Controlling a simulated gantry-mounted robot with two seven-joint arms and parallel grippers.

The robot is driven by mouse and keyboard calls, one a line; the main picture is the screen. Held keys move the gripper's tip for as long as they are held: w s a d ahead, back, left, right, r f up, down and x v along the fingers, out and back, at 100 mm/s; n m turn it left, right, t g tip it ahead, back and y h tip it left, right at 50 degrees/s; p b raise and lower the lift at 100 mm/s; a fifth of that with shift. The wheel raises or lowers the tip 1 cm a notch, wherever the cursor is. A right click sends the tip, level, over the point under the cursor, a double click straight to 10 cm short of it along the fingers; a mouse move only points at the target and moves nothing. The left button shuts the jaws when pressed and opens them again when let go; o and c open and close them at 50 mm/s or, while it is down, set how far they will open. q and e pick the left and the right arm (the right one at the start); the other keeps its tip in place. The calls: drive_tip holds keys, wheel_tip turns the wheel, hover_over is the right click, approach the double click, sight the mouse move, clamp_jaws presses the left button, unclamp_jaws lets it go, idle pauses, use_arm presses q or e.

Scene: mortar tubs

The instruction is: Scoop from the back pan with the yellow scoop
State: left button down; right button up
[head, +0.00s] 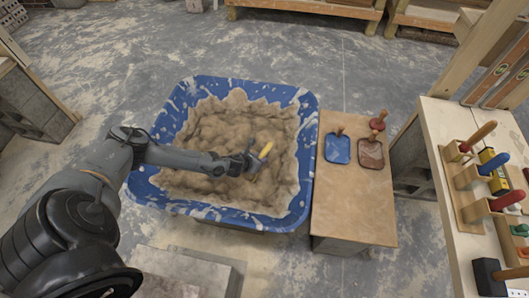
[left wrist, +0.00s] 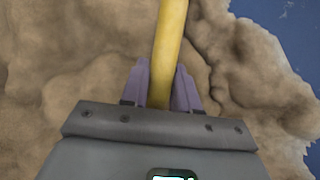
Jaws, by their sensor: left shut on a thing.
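The yellow scoop (head: 265,150) shows as a short yellow handle over the blue tub (head: 133,189), which is filled with lumpy tan mortar (head: 225,130). My left gripper (head: 250,163) is over the mortar, right of the tub's middle. In the left wrist view, its two purple fingers (left wrist: 160,88) are shut on the scoop's yellow handle (left wrist: 170,40). The scoop's working end cannot be made out, and I cannot tell whether it touches the mortar. Only one large tub is in view. My right gripper is not in view.
A tan board (head: 350,215) on blocks stands right of the tub, bearing a blue plate (head: 337,150) and a brown plate (head: 370,156) with handles. A workbench (head: 455,225) with a rack of handled tools is at the far right. Shelving stands behind; floor between is clear.

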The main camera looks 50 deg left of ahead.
use_arm(q)
drive_tip(key=shift+s+d+p, duration=0.15)
drive_tip(key=shift+s+p, duration=0.15)
drive_tip(key=shift+s, duration=0.65)
drive_tip(key=r+g+p, duration=0.1)
drive_tip(key=p, duration=0.1)
drive_tip(key=r+g+p, duration=0.1)
drive_tip(key=g+p, duration=0.1)
drive_tip(key=p, duration=0.1)
drive_tip(key=shift+s+d+h, duration=0.15)
drive_tip(key=shift+s+h, duration=0.15)
drive_tip(key=shift+s, duration=0.1)
drive_tip(key=shift+s+d+r+g+p, duration=0.1)
drive_tip(key=shift+s+r+g+p, duration=0.3)
drive_tip(key=shift+r+g+p, duration=0.45)
drive_tip(key=shift+w+r+p, duration=0.15)
drive_tip(key=shift+r+p, duration=0.15)
drive_tip(key=shift+p, duration=0.35)
wheel_tip(320, 180, up, 2)
drive_tip(key=shift+r+p, duration=0.2)
drive_tip(key=shift+p, duration=0.8)
wheel_tip(320, 180, up, 7)
drive_tip(key=p, duration=0.5)
drive_tip(key=shift+w+g, duration=0.35)
drive_tip(key=shift+w, duration=0.05)
